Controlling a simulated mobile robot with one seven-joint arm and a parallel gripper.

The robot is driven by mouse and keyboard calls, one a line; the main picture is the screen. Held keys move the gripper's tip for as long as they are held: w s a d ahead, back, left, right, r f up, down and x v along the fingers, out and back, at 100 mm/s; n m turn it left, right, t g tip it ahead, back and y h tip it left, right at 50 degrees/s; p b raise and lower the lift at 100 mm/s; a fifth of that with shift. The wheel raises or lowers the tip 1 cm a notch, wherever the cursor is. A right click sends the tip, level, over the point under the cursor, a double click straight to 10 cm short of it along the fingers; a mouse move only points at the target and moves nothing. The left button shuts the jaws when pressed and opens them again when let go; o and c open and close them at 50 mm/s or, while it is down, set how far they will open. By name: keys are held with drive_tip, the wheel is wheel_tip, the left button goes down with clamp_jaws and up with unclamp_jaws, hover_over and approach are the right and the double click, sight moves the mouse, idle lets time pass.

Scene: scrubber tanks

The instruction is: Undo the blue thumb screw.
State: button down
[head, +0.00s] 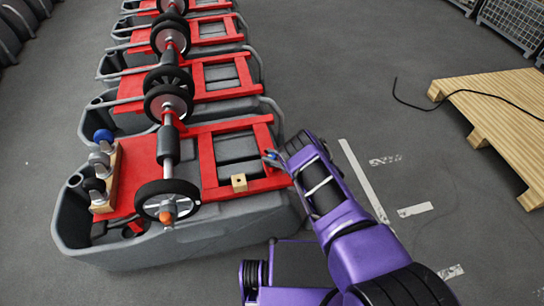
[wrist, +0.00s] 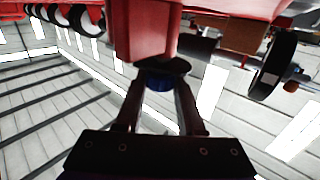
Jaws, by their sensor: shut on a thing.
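The blue thumb screw (wrist: 158,83) shows in the wrist view between my two fingertips, under a red frame part (wrist: 145,30). A dark round piece sits just above it. My gripper (wrist: 158,92) is shut on the screw, with one finger on each side. In the head view my gripper (head: 271,156) reaches the right edge of the red frame (head: 208,165) on the nearest grey tank (head: 130,250).
A wooden block with knobs, one of them blue (head: 103,136), stands on the tank's left side. A black wheel (head: 167,199) and a small wooden block (head: 239,182) are nearby. A pallet (head: 500,110) with a black cable lies right; floor between is clear.

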drive_tip(key=shift+n+g+y, duration=0.7)
drive_tip(key=shift+n+g, duration=1.2)
drive_tip(key=shift+g, duration=0.8)
drive_tip(key=shift+a+f+g, duration=0.1)
drive_tip(key=shift+g, duration=0.4)
drive_tip(key=c, duration=0.5)
unclamp_jaws()
